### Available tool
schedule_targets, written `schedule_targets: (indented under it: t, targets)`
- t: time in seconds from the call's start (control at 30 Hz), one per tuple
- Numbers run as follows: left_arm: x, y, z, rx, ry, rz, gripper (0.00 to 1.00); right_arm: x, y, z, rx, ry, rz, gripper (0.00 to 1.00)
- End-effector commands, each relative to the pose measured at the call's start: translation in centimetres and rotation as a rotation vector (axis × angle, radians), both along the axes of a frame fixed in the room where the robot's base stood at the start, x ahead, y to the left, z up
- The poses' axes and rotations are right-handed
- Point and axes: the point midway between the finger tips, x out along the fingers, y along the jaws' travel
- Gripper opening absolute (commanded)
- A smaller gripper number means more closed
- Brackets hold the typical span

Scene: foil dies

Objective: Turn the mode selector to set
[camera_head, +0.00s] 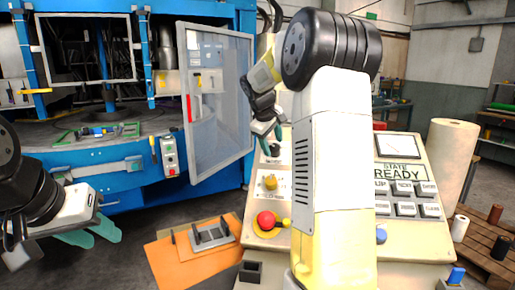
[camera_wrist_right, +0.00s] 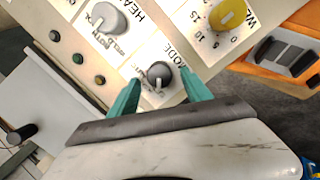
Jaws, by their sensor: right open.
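The mode selector (camera_wrist_right: 158,73) is a small dark round knob beside the word MODE in the right wrist view. A pale mark shows on its lower side; the small position labels are too blurred to read. My right gripper (camera_wrist_right: 160,91) is open, with one teal finger on each side of the knob in that view. I cannot tell whether they touch it. In the head view, my right gripper (camera_head: 266,132) is at the upper left of the control console (camera_head: 416,232), partly hidden by my right arm. My left gripper (camera_head: 90,234) is open and empty, away from the console.
A grey HEAT knob (camera_wrist_right: 106,17) and a yellow knob (camera_wrist_right: 229,13) flank the selector. An orange board (camera_head: 168,263) holds a grey metal piece (camera_head: 212,235).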

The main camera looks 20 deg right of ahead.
Motion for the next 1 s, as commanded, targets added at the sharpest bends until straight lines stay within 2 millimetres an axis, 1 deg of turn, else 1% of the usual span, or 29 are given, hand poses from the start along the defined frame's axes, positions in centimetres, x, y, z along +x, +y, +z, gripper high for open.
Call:
schedule_targets:
  t: [0.03, 0.1, 0.2, 0.3, 0.4, 0.67, 0.77, 0.87, 0.97, 1.0]
  targets:
    - [0.0, 0.0, 0.0, 0.0, 0.0, 0.0, 0.36, -0.3, 0.4, 1.0, 0.0, -0.004, 0.002, 0.57]
    - [0.0, 0.0, 0.0, 0.0, 0.0, 0.0, 0.36, -0.8, 0.8, 2.0, 0.0, -0.004, 0.002, 0.57]
    - [0.0, 0.0, 0.0, 0.0, 0.0, 0.0, 0.36, -1.3, 1.3, 3.2, 0.0, -0.004, 0.002, 0.57]
    - [0.0, 0.0, 0.0, 0.0, 0.0, 0.0, 0.36, -1.7, 1.6, 4.0, 0.0, -0.002, 0.001, 0.57]
    - [0.0, 0.0, 0.0, 0.0, 0.0, 0.0, 0.36, -1.9, 1.8, 4.3, 0.0, -0.001, 0.002, 0.57]
    - [0.0, 0.0, 0.0, 0.0, 0.0, 0.0, 0.36, -1.9, 1.8, 4.3, 0.0, 0.0, 0.001, 0.57]
    - [0.0, 0.0, 0.0, 0.0, 0.0, 0.0, 0.36, -2.6, 2.1, 4.5, 0.014, -0.007, -0.002, 0.57]
    - [0.0, 0.0, 0.0, 0.0, 0.0, 0.0, 0.36, -4.9, 3.1, 5.0, 0.07, -0.026, -0.018, 0.57]
    - [0.0, 0.0, 0.0, 0.0, 0.0, 0.0, 0.36, -9.0, 5.1, 5.3, 0.169, -0.059, -0.049, 0.57]
    - [0.0, 0.0, 0.0, 0.0, 0.0, 0.0, 0.36, -11.1, 6.0, 5.4, 0.217, -0.071, -0.065, 0.57]
